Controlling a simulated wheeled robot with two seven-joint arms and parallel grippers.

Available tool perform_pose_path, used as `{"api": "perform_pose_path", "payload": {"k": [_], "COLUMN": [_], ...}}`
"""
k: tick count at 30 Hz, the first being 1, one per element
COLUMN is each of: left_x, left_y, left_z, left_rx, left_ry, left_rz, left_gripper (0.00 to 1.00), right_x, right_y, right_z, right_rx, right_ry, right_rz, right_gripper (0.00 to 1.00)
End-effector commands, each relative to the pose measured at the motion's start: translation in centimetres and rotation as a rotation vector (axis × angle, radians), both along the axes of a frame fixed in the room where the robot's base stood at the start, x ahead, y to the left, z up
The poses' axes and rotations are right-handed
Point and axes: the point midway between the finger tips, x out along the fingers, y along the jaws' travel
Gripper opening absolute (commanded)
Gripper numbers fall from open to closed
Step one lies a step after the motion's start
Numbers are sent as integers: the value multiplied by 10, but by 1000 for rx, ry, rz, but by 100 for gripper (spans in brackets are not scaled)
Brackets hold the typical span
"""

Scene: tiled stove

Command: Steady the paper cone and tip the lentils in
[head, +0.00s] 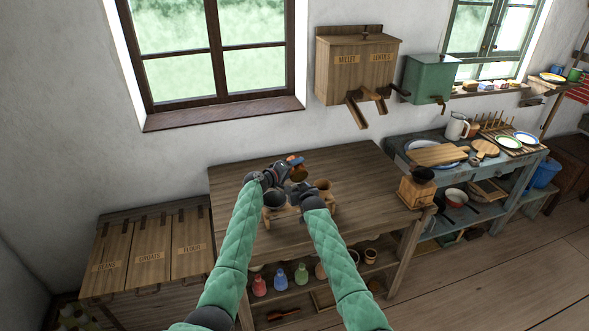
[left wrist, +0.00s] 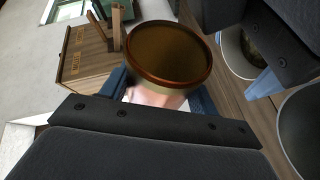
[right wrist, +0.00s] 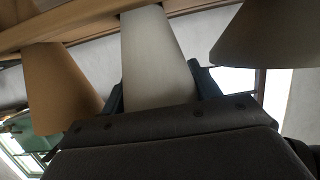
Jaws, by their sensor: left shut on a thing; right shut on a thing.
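My left gripper (head: 292,167) is shut on a small cup (left wrist: 170,50) with a copper rim and a pinkish lower body. It holds the cup above the table near the cones. The cup's inside looks brown; I cannot tell whether lentils lie in it. My right gripper (head: 301,191) is lower and shut on a white paper cone (right wrist: 157,55), its narrow end toward the wood. A brown cone (right wrist: 60,85) and a grey cone (right wrist: 250,38) stand on either side of it. The held cone is mostly hidden in the head view.
The wooden table (head: 350,165) is clear around the cones. A wooden mill (head: 416,192) stands at its right edge. A labelled wall dispenser (head: 355,72) with chutes hangs behind. Lidded bins (head: 150,250) stand at left, and coloured bottles (head: 280,281) sit on the shelf below.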

Motion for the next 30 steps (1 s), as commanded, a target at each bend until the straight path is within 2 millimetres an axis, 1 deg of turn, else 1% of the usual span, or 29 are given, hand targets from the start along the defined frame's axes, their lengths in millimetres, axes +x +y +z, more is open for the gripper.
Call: {"api": "perform_pose_path", "payload": {"k": [8, 16, 26, 30], "left_x": [10, 18, 21, 20], "left_y": [3, 7, 8, 7], "left_z": [-8, -23, -15, -14], "left_rx": [-81, -181, -308, -378], "left_ry": [226, 503, 854, 1043], "left_rz": [-1, 0, -1, -1], "left_gripper": [27, 27, 27, 27], "right_x": [0, 0, 0, 0], "right_y": [0, 0, 0, 0], "right_z": [0, 0, 0, 0], "right_rx": [0, 0, 0, 0], "right_ry": [0, 0, 0, 0], "right_rz": [0, 0, 0, 0], "right_gripper": [41, 41, 41, 41]}}
